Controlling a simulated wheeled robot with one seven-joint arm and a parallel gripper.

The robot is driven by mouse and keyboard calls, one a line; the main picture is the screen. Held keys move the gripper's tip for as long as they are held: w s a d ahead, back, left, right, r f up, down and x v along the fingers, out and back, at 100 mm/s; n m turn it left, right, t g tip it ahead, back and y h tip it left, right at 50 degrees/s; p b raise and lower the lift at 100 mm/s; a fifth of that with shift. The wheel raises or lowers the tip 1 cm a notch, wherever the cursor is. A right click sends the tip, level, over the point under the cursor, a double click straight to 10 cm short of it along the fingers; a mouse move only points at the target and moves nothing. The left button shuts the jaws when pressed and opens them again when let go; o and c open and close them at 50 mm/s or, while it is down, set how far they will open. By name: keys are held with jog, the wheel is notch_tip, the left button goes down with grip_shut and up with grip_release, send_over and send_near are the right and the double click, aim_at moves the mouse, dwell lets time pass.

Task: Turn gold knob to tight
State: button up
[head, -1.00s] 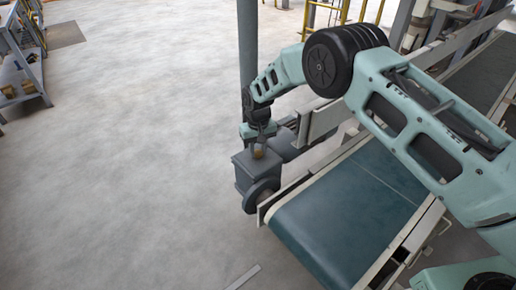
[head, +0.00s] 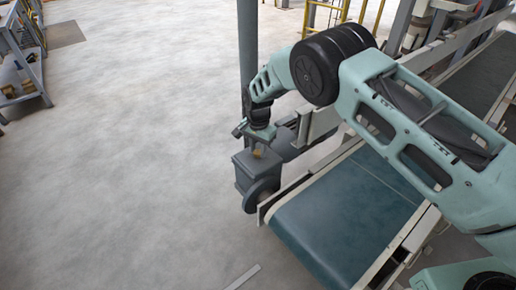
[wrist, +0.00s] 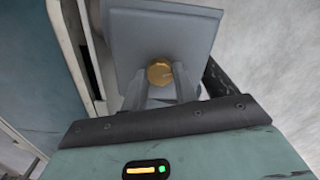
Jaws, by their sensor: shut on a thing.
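The gold knob (wrist: 160,73) is a round brass disc on top of a grey box (wrist: 190,28), seen in the wrist view. In the head view my gripper (head: 257,146) comes down on the box from above. The knob's sides are partly hidden by the fingers.
A conveyor with a green belt (head: 345,215) runs from the box to the upper right, under my arm. A dark grey post (head: 247,60) stands behind the box. A shelf (head: 22,75) stands at far left. The floor left of the box is clear.

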aim_at(258, 152)
jog(key=shift+m, duration=1.7)
jog(key=o, duration=1)
jog(key=shift+c, duration=0.2)
notch_tip(258, 152, up, 18)
jog(key=p, duration=0.2)
jog(key=shift+f, duration=0.25)
